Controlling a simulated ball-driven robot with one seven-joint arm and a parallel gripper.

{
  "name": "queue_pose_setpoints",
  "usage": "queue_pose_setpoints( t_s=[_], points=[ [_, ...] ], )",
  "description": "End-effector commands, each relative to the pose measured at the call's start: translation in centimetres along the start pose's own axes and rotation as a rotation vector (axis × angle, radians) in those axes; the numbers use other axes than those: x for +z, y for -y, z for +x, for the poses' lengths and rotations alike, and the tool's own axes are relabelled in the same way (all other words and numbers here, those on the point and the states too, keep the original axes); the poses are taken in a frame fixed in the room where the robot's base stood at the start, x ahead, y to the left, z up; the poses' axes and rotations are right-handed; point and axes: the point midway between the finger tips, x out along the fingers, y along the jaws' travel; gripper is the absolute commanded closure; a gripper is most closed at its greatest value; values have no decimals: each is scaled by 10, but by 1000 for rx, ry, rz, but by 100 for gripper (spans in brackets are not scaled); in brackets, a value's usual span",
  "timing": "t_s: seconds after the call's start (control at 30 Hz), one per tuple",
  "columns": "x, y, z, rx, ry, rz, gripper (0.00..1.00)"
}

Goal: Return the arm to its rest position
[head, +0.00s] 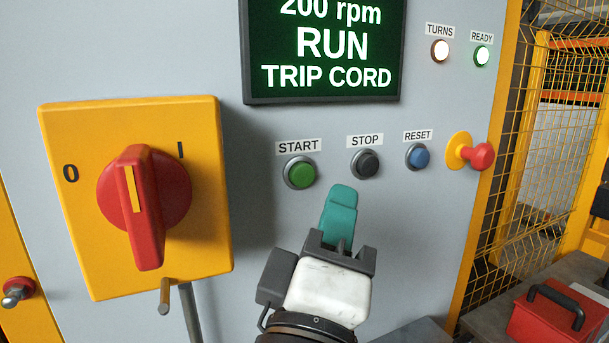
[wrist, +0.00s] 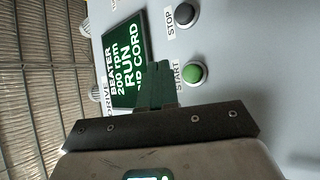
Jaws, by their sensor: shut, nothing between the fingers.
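My gripper (head: 341,205) is in front of the grey control panel (head: 410,240), below the START and STOP buttons. Its teal fingers are shut with nothing between them. The green START button (head: 300,173) is up and left of the fingertips, and the black STOP button (head: 366,164) is up and right of them. In the wrist view the fingers (wrist: 155,85) overlap the green display, with the START button (wrist: 194,73) beside them. Whether the fingertips touch the panel is hard to tell; they appear apart from both buttons.
A yellow switch box (head: 80,200) with a red rotary handle (head: 145,205) sticks out at left. The display (head: 325,50) reads RUN. A blue RESET button (head: 417,156) and red mushroom knob (head: 481,156) are at right. A red box (head: 545,315) stands lower right by yellow mesh fencing (head: 525,190).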

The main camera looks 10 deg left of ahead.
Motion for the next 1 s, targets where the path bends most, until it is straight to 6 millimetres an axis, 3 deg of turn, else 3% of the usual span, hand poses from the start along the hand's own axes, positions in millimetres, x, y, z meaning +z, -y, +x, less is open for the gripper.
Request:
queue_pose_setpoints(
  t_s=[0.13, 0.27, 0.43, 0.57, 0.77, 0.87, 1.0],
  points=[
    [8, 8, 1, -20, 13, 6, 100],
    [45, 42, 4, -116, 74, 40, 100],
    [133, 114, -8, -327, 240, 131, 100],
    [203, 165, -35, -487, 396, 212, 100],
    [305, 228, -106, -716, 679, 348, 100],
    [348, 251, -155, -821, 835, 423, 100],
    [398, 272, -236, -959, 1076, 533, 100]
  ],
)
